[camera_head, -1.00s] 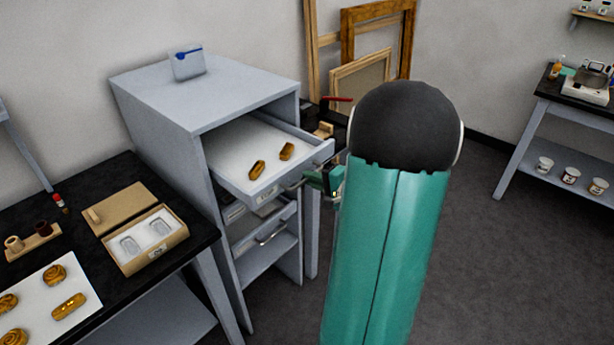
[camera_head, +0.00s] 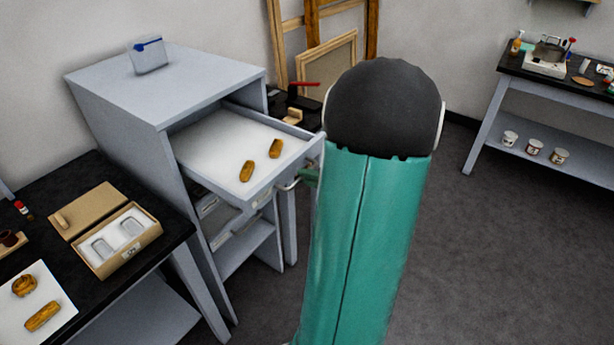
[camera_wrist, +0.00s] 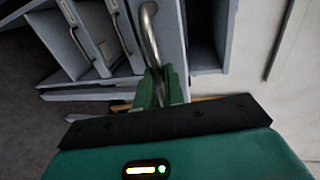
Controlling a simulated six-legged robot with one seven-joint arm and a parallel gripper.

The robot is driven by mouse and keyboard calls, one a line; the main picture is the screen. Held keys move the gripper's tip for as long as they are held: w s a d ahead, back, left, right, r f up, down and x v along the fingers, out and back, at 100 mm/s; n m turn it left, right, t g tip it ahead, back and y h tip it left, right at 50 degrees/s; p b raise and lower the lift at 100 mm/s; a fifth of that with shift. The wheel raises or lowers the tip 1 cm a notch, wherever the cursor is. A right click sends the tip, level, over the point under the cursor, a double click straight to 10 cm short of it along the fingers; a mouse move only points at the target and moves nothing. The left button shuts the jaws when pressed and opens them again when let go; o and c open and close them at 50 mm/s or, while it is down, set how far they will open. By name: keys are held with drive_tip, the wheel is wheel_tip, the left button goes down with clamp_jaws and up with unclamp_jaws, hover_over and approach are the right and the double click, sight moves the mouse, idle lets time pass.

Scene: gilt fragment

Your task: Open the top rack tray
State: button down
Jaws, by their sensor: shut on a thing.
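The top rack tray (camera_head: 215,143) is a grey drawer with a white lining, pulled well out of the grey cabinet (camera_head: 165,88). Two gilt, brown-gold fragments (camera_head: 247,171) lie on it near its front. Its metal handle (camera_wrist: 150,35) runs along the front face in the wrist view. My gripper (camera_wrist: 160,84) has green fingers shut on the end part of this handle. In the head view only a bit of the gripper (camera_head: 309,176) shows at the handle; my own arm hides the rest.
Lower trays with handles (camera_wrist: 80,45) sit in the cabinet. A black-topped table (camera_head: 75,237) with an open box (camera_head: 118,240) stands at left. Frames (camera_head: 325,68) lean on the back wall. A bench (camera_head: 560,85) stands at right; the floor between (camera_head: 465,240) is clear.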

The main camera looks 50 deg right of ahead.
drive_tip(key=c, duration=1.5)
unclamp_jaws()
drive_tip(key=v, duration=1.3)
drive_tip(key=shift+s, duration=0.4)
drive_tip(key=shift+r, duration=0.1)
